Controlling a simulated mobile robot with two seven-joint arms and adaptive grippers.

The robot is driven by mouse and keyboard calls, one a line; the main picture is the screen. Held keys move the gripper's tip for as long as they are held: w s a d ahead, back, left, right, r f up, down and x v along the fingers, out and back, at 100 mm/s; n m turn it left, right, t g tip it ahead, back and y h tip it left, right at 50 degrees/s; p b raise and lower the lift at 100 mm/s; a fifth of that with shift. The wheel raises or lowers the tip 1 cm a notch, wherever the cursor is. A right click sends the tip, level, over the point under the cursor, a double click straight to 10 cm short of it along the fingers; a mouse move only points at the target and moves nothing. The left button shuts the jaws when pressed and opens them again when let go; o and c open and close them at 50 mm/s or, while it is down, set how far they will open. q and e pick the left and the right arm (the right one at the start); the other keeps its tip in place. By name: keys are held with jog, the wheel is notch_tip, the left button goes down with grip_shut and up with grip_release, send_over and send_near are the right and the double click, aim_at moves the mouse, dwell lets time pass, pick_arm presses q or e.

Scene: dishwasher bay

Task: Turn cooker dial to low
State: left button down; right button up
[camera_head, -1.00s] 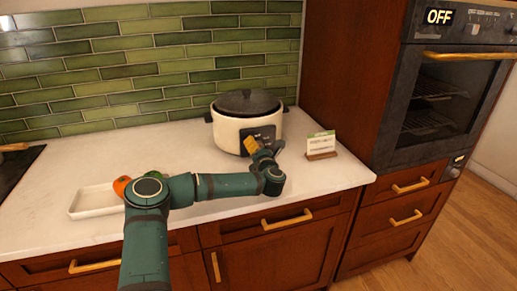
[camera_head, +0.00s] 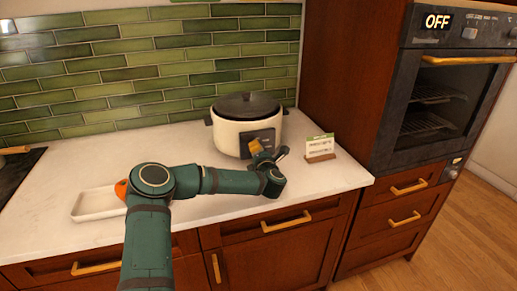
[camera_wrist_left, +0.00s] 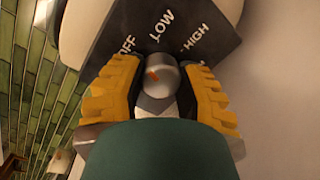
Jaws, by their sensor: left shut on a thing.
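The cooker (camera_head: 229,138) is a white pot with a dark lid and a dark control panel (camera_wrist_left: 110,28), standing on the counter. In the left wrist view the panel reads OFF, LOW and HIGH. The dial (camera_wrist_left: 165,80) is a grey knob with an orange mark pointing up-left, towards OFF. My left gripper (camera_head: 268,152) is at the cooker's front; its yellow fingers lie on either side of the dial and are shut on it. In the head view the gripper hides the dial. My right gripper is not in view.
A small card on a wooden stand (camera_head: 320,149) is right of the cooker. A white tray (camera_head: 92,205) with an orange item (camera_head: 121,189) lies at the left, partly behind my arm. An oven (camera_head: 435,100) showing OFF is at the right. The counter's front middle is otherwise clear.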

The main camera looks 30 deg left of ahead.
pick_arm(q)
jog(key=m, duration=0.1)
jog(key=m+p, duration=0.1)
jog(key=shift+a+r+m, duration=0.1)
jog(key=shift+r+m, duration=0.2)
jog(key=shift+f+m+g+p, duration=0.1)
jog(key=shift+m+g+p, duration=0.25)
jog(key=shift+m, duration=1.45)
jog(key=c, duration=0.5)
grip_release()
jog(key=shift+a, duration=0.1)
jog(key=shift+c, duration=0.2)
jog(key=shift+f, duration=0.1)
jog(key=shift+s+d, duration=0.1)
jog(key=shift+d, duration=0.2)
jog(key=v, duration=1.1)
jog(key=shift+s+d, duration=0.15)
jog(key=shift+s, duration=0.05)
